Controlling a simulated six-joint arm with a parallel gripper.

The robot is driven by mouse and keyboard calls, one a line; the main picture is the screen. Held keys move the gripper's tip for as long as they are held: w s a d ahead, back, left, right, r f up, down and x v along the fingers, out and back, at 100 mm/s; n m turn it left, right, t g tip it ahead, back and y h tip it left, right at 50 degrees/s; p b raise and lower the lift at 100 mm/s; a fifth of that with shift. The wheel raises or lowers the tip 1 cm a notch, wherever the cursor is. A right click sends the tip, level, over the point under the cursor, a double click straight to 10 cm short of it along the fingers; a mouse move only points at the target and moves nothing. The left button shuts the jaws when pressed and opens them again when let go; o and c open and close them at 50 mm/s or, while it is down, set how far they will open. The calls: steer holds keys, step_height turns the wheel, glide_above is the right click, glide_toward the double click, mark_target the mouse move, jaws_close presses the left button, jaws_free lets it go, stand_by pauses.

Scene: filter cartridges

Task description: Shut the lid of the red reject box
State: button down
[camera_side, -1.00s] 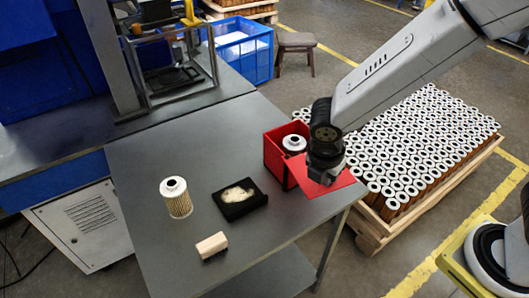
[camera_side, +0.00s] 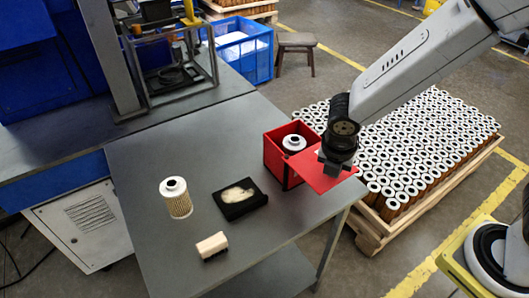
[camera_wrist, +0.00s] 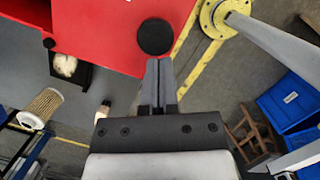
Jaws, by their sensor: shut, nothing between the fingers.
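The red reject box (camera_side: 272,158) stands at the table's right edge, with a white-topped filter cartridge (camera_side: 293,143) inside. Its red lid (camera_side: 318,181) is open and sticks out to the right past the table edge. The lid fills the upper left of the wrist view (camera_wrist: 90,28). A round black knob (camera_wrist: 155,37) shows at the lid's edge there. My gripper (camera_wrist: 158,62) is shut and empty, its fingertips just short of the knob in the picture; I cannot tell if they touch. In the side view my gripper (camera_side: 333,168) is over or against the lid, and its fingertips are hidden.
A filter cartridge (camera_side: 176,198), a black tray (camera_side: 238,208) with pale fluff and a cream block (camera_side: 212,244) stand on the grey table (camera_side: 150,150), left of the box. A pallet of many cartridges (camera_side: 420,140) stands right of the table.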

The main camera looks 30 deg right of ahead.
steer(key=shift+w+d+n, duration=0.25)
steer(key=shift+d+n, duration=0.25)
steer(key=shift+d, duration=0.05)
steer(key=shift+w+d+n, duration=0.2)
steer(key=shift+d+n, duration=0.3)
steer(key=shift+d, duration=0.05)
steer(key=shift+w+d+n+t+y, duration=0.2)
steer(key=shift+w+d+n, duration=0.15)
steer(key=shift+d+n, duration=0.25)
steer(key=shift+w+d+n+t+y, duration=0.1)
steer(key=shift+w+d+n+t, duration=0.1)
steer(key=shift+w+d+n, duration=0.35)
steer(key=shift+d+n, duration=0.2)
steer(key=shift+n, duration=0.05)
steer(key=shift+w+d, duration=0.45)
steer(key=shift+w, duration=0.05)
steer(key=w+d, duration=0.1)
steer(key=w, duration=0.2)
steer(key=w+d, duration=0.1)
steer(key=w, duration=0.2)
steer(key=w+d, duration=0.1)
steer(key=w, duration=0.1)
steer(key=shift+w+d, duration=0.1)
steer(key=shift+w, duration=1.5)
steer(key=shift+a, duration=0.2)
steer(key=shift+d, duration=0.1)
